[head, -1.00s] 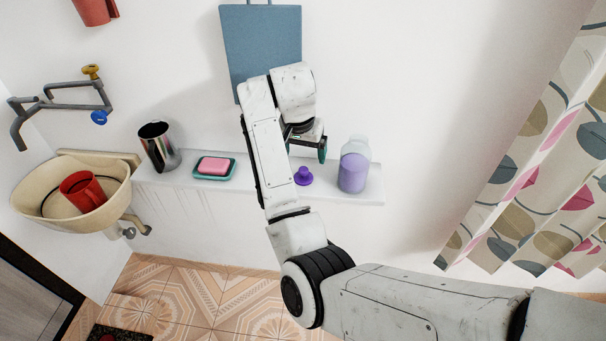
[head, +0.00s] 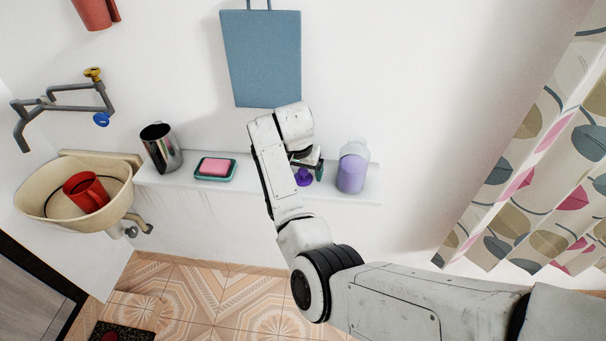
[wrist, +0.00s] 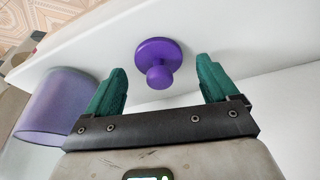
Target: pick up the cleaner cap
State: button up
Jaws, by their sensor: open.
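The purple cleaner cap (head: 303,178) lies on the white shelf, between the soap dish and the bottle. In the wrist view the cap (wrist: 158,58) shows as a round disc with a knob. My gripper (wrist: 163,78) is open, with its two green fingers on either side of the cap's knob in the picture and nothing held. The cap's disc lies a little beyond the fingertips in that view. In the head view my gripper (head: 308,168) is low over the shelf at the cap, partly hidden by my wrist.
The bottle of purple liquid (head: 353,168) stands close on the right. The pink soap in its green dish (head: 214,169) and the metal pitcher (head: 161,148) stand to the left. The basin (head: 55,200) holds a red mug (head: 86,191). A blue board (head: 262,58) hangs above.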

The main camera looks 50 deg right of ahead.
jog(key=shift+f, duration=0.35)
jog(key=shift+c, duration=0.3)
jog(key=c, duration=1.1)
